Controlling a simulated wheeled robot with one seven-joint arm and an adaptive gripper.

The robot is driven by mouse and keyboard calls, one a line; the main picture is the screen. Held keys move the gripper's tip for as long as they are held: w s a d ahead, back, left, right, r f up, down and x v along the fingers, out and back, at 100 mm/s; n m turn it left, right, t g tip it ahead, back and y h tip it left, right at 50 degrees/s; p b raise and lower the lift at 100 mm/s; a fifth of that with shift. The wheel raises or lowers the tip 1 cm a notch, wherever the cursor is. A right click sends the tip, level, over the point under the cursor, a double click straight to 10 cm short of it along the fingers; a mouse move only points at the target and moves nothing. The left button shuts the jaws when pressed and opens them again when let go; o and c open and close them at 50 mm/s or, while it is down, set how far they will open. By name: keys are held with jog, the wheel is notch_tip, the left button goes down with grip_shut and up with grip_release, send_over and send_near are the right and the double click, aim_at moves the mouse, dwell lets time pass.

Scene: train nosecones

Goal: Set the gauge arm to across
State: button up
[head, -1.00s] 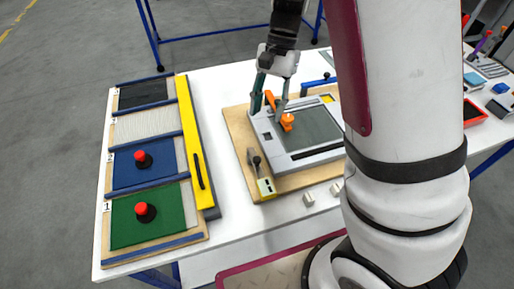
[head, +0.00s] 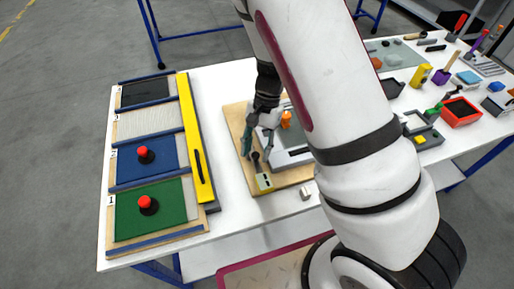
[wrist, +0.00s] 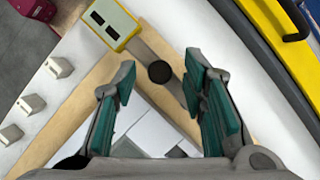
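A lever with a black round knob (head: 256,157) stands at the front left of the wooden board, beside a small yellow box (head: 265,182). In the wrist view the black knob (wrist: 159,72) is between my fingers, with the yellow box (wrist: 110,22) beyond it. My gripper (head: 258,147) is open, one teal-padded finger on each side of the knob, with gaps showing. An orange part (head: 286,118) shows on the grey device (head: 292,157), partly hidden by my arm. I cannot tell which part is the gauge arm.
A panel with green and blue sections, red knobs (head: 144,202) and a yellow bar (head: 196,140) stands to the left. Small pale blocks (wrist: 33,103) lie near the board's front edge. A red tray (head: 461,111) and several tools are at the right.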

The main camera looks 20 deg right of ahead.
grip_shut()
jog(key=shift+d, duration=0.1)
dwell(0.3)
jog(key=w+d+n+h, duration=0.1)
jog(key=n, duration=0.3)
jog(key=w+d+n+h+b, duration=0.1)
jog(key=n+h, duration=0.1)
jog(key=n, duration=0.2)
jog(key=w+d+n+g+h+b, duration=0.1)
jog(key=d+n, duration=0.1)
jog(key=n, duration=0.3)
jog(key=shift+w+h, duration=0.25)
jog(key=shift+h, duration=0.15)
jog(key=shift+w+d+n+t+h, duration=0.1)
jog(key=shift+w+n+t+h, duration=0.3)
jog(key=shift+n, duration=0.85)
jog(key=shift+w+d+n+t+h, duration=0.1)
jog(key=shift+w+n+h, duration=0.45)
jog(key=shift+n, duration=0.7)
jog(key=shift+w, duration=0.15)
